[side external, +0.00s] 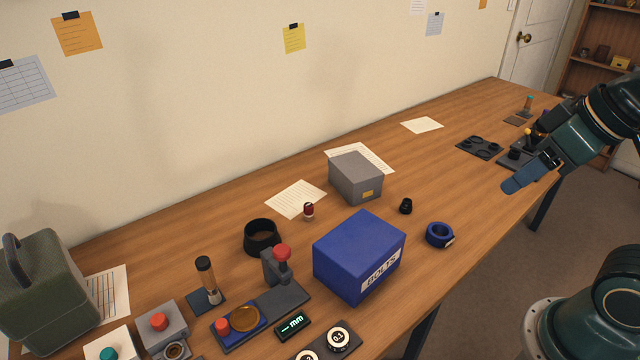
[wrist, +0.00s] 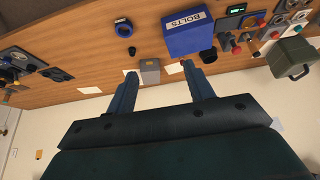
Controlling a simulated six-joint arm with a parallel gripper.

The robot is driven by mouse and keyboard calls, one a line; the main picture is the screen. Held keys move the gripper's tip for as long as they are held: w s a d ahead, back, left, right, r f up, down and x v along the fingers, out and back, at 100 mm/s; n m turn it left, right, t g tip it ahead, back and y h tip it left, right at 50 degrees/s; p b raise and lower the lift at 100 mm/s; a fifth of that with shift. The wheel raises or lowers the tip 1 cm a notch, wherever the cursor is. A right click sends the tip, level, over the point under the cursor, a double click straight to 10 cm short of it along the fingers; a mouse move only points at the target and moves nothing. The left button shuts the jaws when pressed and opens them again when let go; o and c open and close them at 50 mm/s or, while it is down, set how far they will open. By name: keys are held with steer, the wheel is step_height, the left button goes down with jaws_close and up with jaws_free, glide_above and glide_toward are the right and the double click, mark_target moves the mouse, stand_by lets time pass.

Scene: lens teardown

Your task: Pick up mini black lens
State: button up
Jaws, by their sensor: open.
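A blue BOLTS box (side external: 345,250) and a grey box (side external: 352,178) flank the lens. A blue ring (side external: 438,235) lies near the front edge. A larger black ring (side external: 262,232) stands farther left. A dark tray (side external: 480,147) sits behind my gripper. Bare table surrounds the lens.

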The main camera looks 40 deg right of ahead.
steer(key=m+g+y, duration=0.1)
steer(key=m+g, duration=0.5)
steer(key=m, duration=1)
glide_above(408, 200)
steer(key=d, duration=0.2)
step_height(408, 200, down, 17)
steer(key=shift+w+a+f, duration=0.15)
steer(key=shift+w, duration=0.1)
steer(key=shift+f, duration=0.1)
steer(key=shift+s+a+f, duration=0.1)
steer(key=shift+a+f, duration=0.1)
steer(key=shift+f, duration=1.2)
steer(key=shift+a+f, duration=0.15)
steer(key=shift+f, duration=1.25)
steer(key=shift+s+a+f, duration=0.1)
steer(key=shift+a+f, duration=0.1)
steer(key=shift+f, duration=1.2)
